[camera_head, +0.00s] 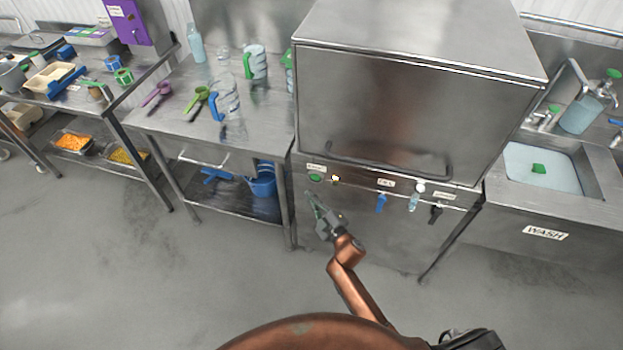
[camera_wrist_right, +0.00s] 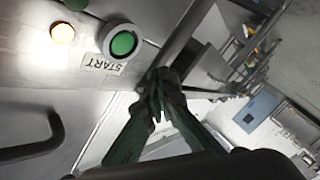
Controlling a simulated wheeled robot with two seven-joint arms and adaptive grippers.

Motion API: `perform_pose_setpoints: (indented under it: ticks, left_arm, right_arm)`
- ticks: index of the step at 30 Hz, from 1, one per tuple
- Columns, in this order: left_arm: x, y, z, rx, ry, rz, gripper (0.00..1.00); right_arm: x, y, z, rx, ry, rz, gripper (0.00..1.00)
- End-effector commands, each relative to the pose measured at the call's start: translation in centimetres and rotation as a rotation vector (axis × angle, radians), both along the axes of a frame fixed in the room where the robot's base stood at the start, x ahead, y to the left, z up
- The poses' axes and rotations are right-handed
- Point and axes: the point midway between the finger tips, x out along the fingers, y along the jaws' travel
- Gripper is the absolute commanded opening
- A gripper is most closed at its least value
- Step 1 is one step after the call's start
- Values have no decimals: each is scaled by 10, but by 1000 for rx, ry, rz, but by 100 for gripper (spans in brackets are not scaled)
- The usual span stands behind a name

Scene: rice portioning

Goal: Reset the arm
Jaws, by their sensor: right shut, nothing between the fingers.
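My right arm, copper coloured, reaches up from the bottom of the head view. My right gripper (camera_head: 314,203) is in front of the lower panel of a steel machine (camera_head: 400,120), just below its green start button (camera_head: 316,178). Its fingers are together and hold nothing. In the right wrist view the gripper (camera_wrist_right: 158,85) points past the green button (camera_wrist_right: 123,43), apart from it, beside the label START. A small yellow light (camera_wrist_right: 62,33) glows next to the button; it also shows in the head view (camera_head: 335,180). My left gripper is not in view.
A sink (camera_head: 596,208) marked WASH stands right of the machine. A steel table (camera_head: 180,125) with jugs and scoops stands left of it, with a blue bucket (camera_head: 263,182) on its lower shelf. The floor (camera_head: 110,270) in front is clear.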

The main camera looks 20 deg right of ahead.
Motion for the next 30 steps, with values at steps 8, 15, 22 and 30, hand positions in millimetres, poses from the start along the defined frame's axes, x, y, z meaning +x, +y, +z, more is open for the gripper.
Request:
perform_pose_setpoints:
  ticks: [8, 15, 22, 30]
  left_arm:
    - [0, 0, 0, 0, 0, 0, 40]
    - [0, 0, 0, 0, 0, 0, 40]
    - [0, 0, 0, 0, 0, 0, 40]
    - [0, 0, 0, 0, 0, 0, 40]
  right_arm:
    - [0, 0, 0, 0, 0, 0, 0]
    - [-7, -6, -27, 15, 49, -13, 0]
    - [-58, -35, -159, 100, 299, -91, 0]
    - [-171, -70, -317, 203, 627, -224, 0]
